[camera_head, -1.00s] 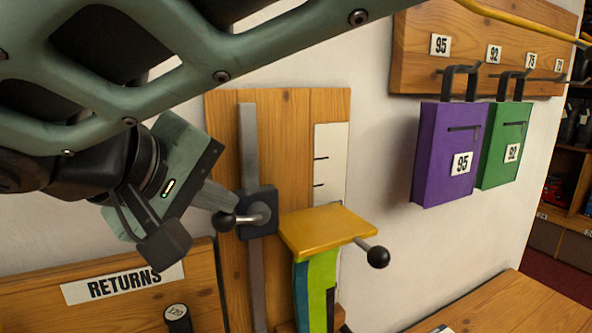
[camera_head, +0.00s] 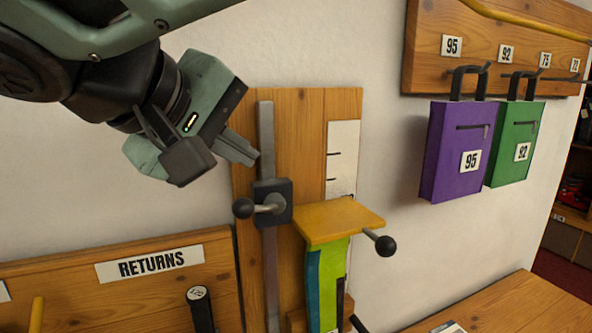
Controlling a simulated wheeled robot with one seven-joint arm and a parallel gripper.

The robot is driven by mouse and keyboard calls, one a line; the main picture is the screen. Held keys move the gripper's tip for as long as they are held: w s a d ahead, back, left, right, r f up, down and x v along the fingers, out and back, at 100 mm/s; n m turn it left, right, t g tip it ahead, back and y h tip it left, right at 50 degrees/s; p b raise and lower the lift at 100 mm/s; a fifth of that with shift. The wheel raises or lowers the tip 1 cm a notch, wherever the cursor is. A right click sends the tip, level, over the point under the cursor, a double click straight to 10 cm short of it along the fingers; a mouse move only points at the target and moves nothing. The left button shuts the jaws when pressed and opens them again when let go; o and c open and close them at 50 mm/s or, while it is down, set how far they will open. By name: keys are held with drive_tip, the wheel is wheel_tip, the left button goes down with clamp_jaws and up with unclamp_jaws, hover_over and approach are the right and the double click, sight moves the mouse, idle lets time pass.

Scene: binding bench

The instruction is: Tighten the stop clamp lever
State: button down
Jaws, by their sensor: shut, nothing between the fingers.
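The stop clamp (camera_head: 283,192) is a dark block on a vertical grey metal rail (camera_head: 267,130), fixed to a wooden board. Its lever (camera_head: 243,208) has a black ball knob and points left, roughly level. My gripper (camera_head: 245,155) is shut and empty, above the lever and left of the rail, apart from the knob. A yellow plate (camera_head: 338,218) sits right of the clamp, with a second black-knobbed handle (camera_head: 384,245) at its right. Blue and green strips show under the plate.
A purple box (camera_head: 455,140) and a green box (camera_head: 508,150) hang from a numbered wooden rack (camera_head: 425,65) at the right. A RETURNS board (camera_head: 215,280) with a black tagged item (camera_head: 199,300) is at lower left.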

drive_tip(key=b+v, duration=0.1)
drive_tip(key=v, duration=0.5)
drive_tip(key=shift+s+r, duration=0.25)
drive_tip(key=shift+r, duration=0.15)
drive_tip(key=w+d+f+n+g+b, duration=0.25)
drive_tip(key=d+f, duration=0.25)
drive_tip(key=f, duration=0.5)
drive_tip(key=s+d+f+m+g+y+b, duration=0.1)
drive_tip(key=s+d+f, duration=0.3)
drive_tip(key=f, duration=0.6)
drive_tip(key=s+d+f+m+g+y+b, duration=0.1)
drive_tip(key=s+d+f+g+y+b, duration=0.2)
drive_tip(key=d+f, duration=0.6)
drive_tip(key=s+d+f+m+g+y+b, duration=0.1)
drive_tip(key=s+d+f+g+b, duration=0.1)
drive_tip(key=d+f, duration=0.5)
wheel_tip(320, 180, down, 4)
drive_tip(key=s+g, duration=0.1)
drive_tip(key=s, duration=0.1)
drive_tip(key=shift+s+r+y+b, duration=0.2)
drive_tip(key=shift+s+y+b, duration=0.1)
drive_tip(key=shift+y, duration=0.1)
drive_tip(key=shift+m, duration=0.25)
